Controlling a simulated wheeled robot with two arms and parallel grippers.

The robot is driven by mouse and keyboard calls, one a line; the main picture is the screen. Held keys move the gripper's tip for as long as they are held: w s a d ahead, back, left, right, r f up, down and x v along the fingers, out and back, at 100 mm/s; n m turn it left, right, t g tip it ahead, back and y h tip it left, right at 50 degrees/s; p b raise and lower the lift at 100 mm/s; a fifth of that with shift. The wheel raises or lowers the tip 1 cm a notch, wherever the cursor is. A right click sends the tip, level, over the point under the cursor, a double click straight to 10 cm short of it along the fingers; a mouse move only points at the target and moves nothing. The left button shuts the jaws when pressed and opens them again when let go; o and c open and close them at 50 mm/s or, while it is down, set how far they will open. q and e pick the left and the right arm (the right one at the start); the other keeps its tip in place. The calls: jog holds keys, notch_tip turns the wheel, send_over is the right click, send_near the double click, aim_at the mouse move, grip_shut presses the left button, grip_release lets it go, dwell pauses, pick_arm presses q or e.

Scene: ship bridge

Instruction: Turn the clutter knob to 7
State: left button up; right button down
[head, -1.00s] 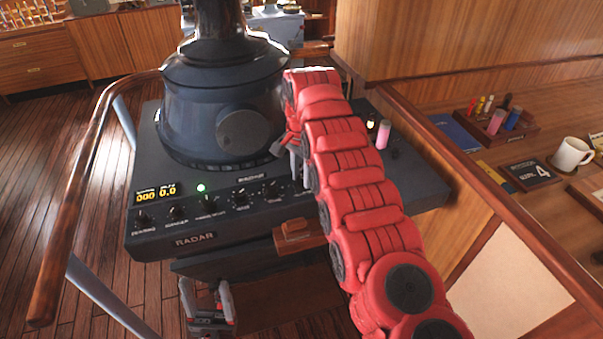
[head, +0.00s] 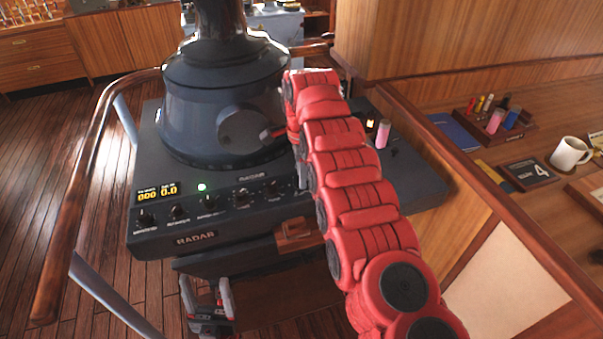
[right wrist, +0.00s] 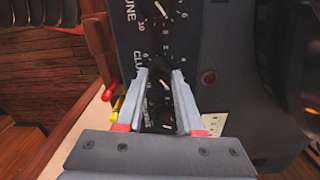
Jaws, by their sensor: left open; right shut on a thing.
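The radar console (head: 150,240) has a row of dark knobs along its front. In the right wrist view, the black clutter knob (right wrist: 158,76) sits between the fingertips of my right gripper (right wrist: 159,78), which is shut on it. Part of the "CLU..." label shows beside it. A white mark shows on the knob, but the number it points to is hidden or too small to read. In the head view my red right arm covers that knob and most of the gripper. My left gripper (head: 208,298) is open and empty, low in front of the console.
The tune knob (right wrist: 155,10) is beside the clutter knob, and another knob (right wrist: 162,118) lies between the fingers nearer the wrist. A wooden rail (head: 75,180) curves left of the console. A desk with a white mug (head: 570,153) is at the right.

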jog(key=shift+w+r, duration=0.1)
dwell(0.3)
jog(key=c, duration=0.5)
grip_release()
jog(key=shift+c, duration=0.2)
notch_tip(320, 180, up, 5)
jog(key=shift+f+p, duration=0.2)
jog(key=shift+p, duration=1.05)
notch_tip(320, 180, up, 13)
jog(key=p, duration=1.3)
jog(key=shift+f, duration=0.15)
